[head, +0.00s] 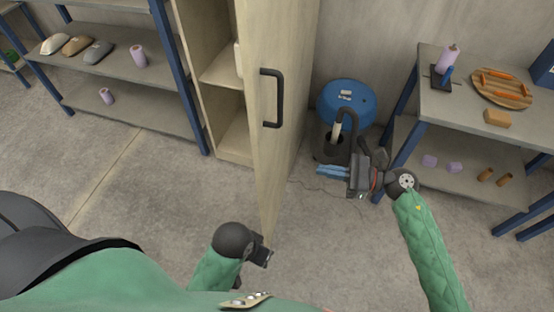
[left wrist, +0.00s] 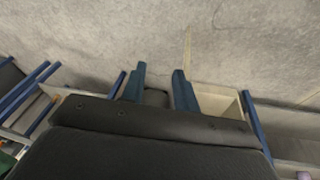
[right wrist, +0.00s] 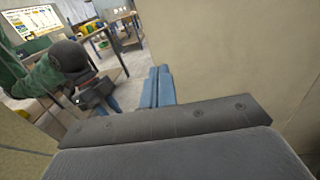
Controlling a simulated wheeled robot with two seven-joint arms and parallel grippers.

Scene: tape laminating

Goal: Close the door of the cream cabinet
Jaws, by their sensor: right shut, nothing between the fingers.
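The cream cabinet (head: 235,140) stands at the back centre in the head view, with shelves showing inside. Its door (head: 285,100) stands open, swung out towards me, with a black handle (head: 268,98) near its free edge. My right gripper (head: 333,170) is on the right, outer side of the door, apart from the handle, its blue fingers together and empty. In the right wrist view a cream panel (right wrist: 225,60) rises beside the shut fingers (right wrist: 158,88). My left gripper (head: 264,256) is low, near the door's bottom corner; the left wrist view shows its fingers (left wrist: 160,85) apart with nothing held.
A blue-topped drum-like machine (head: 347,100) with a dark hose stands right of the door. A grey table (head: 450,100) with a lower shelf stands at right. A shelf rack (head: 130,70) stands left of the cabinet. The floor (head: 150,170) in front of the rack is clear.

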